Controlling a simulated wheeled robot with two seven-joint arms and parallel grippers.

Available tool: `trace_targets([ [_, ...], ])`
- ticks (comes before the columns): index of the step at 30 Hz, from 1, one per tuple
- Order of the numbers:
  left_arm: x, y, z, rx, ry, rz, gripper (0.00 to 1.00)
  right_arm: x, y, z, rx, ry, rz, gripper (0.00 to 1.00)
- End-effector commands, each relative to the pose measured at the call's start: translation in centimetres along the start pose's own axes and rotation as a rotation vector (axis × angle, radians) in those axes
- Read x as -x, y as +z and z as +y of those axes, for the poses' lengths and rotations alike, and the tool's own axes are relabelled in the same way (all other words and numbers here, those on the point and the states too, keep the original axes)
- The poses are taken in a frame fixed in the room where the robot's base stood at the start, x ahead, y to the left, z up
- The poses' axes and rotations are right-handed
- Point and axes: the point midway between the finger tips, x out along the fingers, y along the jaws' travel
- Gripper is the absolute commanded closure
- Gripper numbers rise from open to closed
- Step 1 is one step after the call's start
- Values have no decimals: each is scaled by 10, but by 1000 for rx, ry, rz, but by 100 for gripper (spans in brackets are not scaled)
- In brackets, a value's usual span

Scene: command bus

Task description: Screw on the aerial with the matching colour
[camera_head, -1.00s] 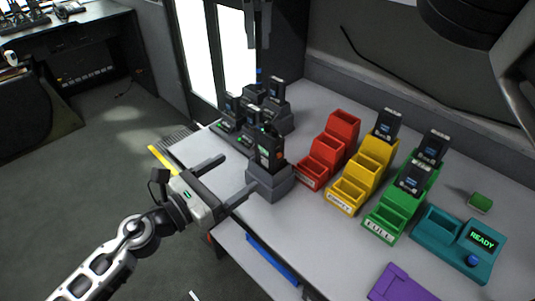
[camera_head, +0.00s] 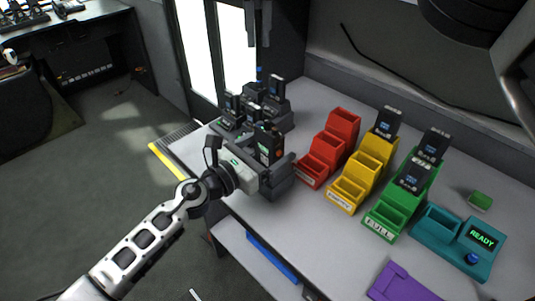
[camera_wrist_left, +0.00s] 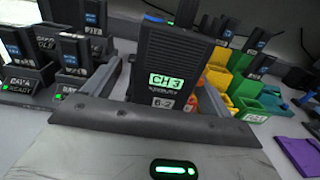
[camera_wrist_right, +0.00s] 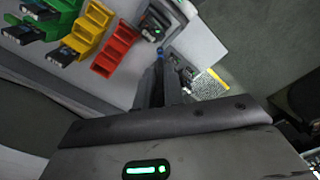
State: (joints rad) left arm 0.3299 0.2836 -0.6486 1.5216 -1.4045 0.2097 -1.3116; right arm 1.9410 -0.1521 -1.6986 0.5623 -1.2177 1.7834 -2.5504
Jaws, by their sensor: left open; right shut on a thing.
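A dark handheld radio (camera_head: 270,148) stands upright in a grey holder (camera_head: 278,187) near the table's left edge. In the left wrist view the radio (camera_wrist_left: 177,70) faces me with a lit "CH 3" screen. My left gripper (camera_head: 279,162) is open, with its fingers on either side of the radio; I cannot tell whether they touch it. My right gripper (camera_head: 258,42) hangs high behind the radio, shut on a thin dark aerial with a blue end (camera_head: 259,70). The blue end (camera_wrist_right: 160,51) also shows in the right wrist view.
Several radios stand in chargers (camera_head: 228,124) behind the holder. Red (camera_head: 318,165), yellow (camera_head: 347,190) and green (camera_head: 383,216) stepped bins stand to the right; the latter two hold radios. A teal "READY" unit (camera_head: 445,248) and a purple object (camera_head: 398,284) lie at right.

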Motion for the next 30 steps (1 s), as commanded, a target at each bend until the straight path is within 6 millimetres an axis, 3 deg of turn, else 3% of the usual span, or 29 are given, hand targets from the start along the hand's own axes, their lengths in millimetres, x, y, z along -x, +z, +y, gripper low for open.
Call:
trace_targets([
  [4,-12,0,0,-1,0,0,16,0,0,0,0,0,0,100],
  [14,-14,0,0,-1,-1,0,16,0,0,0,0,0,0,100],
  [17,-14,0,0,-1,-1,0,38,0,0,0,0,0,0,100],
  [22,-14,0,0,-1,-1,0,86,0,0,0,0,0,0,100],
  [26,-14,0,0,-1,0,0,87,-1,0,0,0,0,0,100],
  [30,-14,0,0,-1,0,1,87,-19,0,0,2,1,-2,100],
])
